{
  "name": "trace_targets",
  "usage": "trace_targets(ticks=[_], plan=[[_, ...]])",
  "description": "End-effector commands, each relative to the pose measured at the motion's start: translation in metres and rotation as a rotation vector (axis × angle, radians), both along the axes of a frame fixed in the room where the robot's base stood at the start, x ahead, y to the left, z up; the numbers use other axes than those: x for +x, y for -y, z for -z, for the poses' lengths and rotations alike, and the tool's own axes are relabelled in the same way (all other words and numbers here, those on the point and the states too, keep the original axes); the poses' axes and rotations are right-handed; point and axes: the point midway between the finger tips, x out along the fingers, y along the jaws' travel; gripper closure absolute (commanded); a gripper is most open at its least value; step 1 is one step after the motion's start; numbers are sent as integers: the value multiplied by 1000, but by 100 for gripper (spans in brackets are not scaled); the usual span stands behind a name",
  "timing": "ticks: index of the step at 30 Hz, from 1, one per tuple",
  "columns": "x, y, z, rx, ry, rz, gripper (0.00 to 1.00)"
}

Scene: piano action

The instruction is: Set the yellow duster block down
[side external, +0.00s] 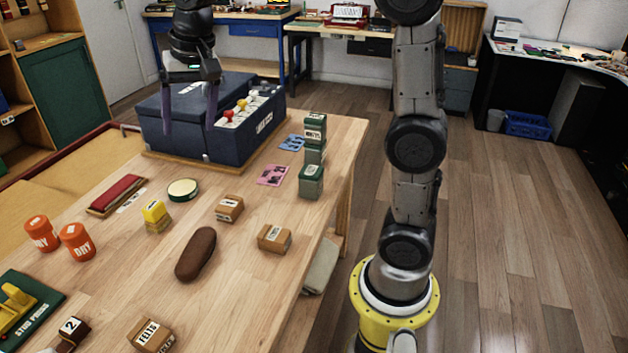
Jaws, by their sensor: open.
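The yellow duster block (155,216) stands on the wooden table (120,305), left of the middle. It has a dark label on its top part and looks upright. My gripper (188,135) is high at the back of the table, in front of the dark blue box (160,118). Its two fingers are spread wide, with nothing between them. It is well away from the duster block and touches nothing that I can make out.
Around the block are a red bar (116,194), a round tin (183,189), a brown oblong (196,253), small cardboard boxes (229,208) and orange canisters (76,242). Green boxes (311,182) stand by the right edge.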

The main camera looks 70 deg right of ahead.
Motion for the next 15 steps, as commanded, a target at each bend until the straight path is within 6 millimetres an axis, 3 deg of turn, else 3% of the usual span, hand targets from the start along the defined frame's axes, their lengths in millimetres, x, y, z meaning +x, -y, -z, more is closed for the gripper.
trace_targets(ticks=[1,7,12,15], plan=[[-24,-2,-4,-16,21,-54,20],[-109,-9,3,-90,95,-285,20],[-175,-12,28,-164,154,-471,20],[-204,-14,46,-204,180,-560,20]])
